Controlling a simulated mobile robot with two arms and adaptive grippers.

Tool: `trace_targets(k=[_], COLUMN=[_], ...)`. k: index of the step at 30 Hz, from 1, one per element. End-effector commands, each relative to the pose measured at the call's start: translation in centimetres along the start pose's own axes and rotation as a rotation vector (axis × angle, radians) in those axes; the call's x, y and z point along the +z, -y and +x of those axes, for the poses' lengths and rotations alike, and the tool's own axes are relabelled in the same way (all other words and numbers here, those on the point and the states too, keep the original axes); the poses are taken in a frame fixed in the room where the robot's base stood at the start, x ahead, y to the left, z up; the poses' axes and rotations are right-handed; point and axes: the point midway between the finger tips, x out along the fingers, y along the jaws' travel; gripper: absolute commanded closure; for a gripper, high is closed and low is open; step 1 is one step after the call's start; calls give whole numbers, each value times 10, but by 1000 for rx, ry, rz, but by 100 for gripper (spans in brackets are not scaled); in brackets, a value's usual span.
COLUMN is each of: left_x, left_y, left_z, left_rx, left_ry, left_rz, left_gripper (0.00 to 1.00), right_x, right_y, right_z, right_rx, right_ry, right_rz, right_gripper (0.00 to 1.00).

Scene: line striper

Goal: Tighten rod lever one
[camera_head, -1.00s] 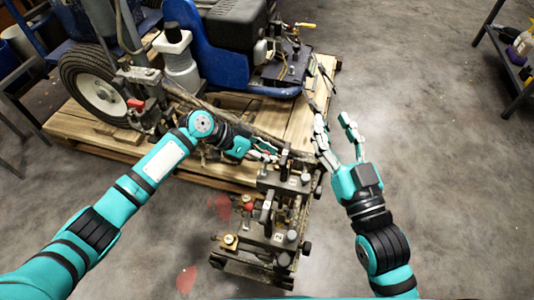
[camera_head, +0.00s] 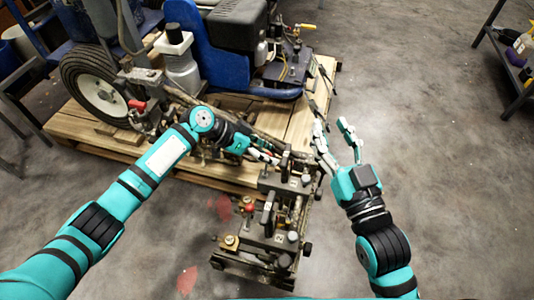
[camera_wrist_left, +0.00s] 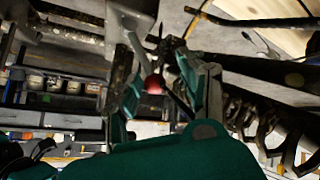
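The rod clamp assembly (camera_head: 283,238) stands on the floor in front of the pallet, with dark upright levers and round knobs. One dark lever (camera_head: 268,214) rises in its middle, near a red knob (camera_head: 250,207). I cannot tell which lever is number one. My left gripper (camera_head: 268,158) is at the assembly's far end, close to another dark upright part (camera_head: 286,158); contact is unclear. In the left wrist view its fingers (camera_wrist_left: 168,92) are apart, with a red ball knob (camera_wrist_left: 154,84) showing between them. My right gripper (camera_head: 334,140) is open and empty, right of the assembly.
A wooden pallet (camera_head: 118,146) carries the blue line striper (camera_head: 215,60) with its wheel (camera_head: 95,88) and a white-grey container (camera_head: 179,66). A dark shelf (camera_head: 512,62) stands at far right. The concrete floor (camera_head: 445,170) on the right is clear.

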Motion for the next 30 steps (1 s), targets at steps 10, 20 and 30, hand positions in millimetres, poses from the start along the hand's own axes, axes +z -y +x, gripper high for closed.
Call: trace_targets(k=[10,20,30], left_x=[0,1,1], left_y=[-2,-1,-1], left_z=[2,-44,-106], left_rx=[6,2,3], left_ry=[1,1,0], left_rz=[1,2,0], left_gripper=[57,57,57], right_x=[0,0,0], right_y=[0,0,0], right_z=[0,0,0], right_rx=[-1,-1,0], right_ry=[-1,-1,-1], right_rz=[0,0,0], right_gripper=[62,62,62])
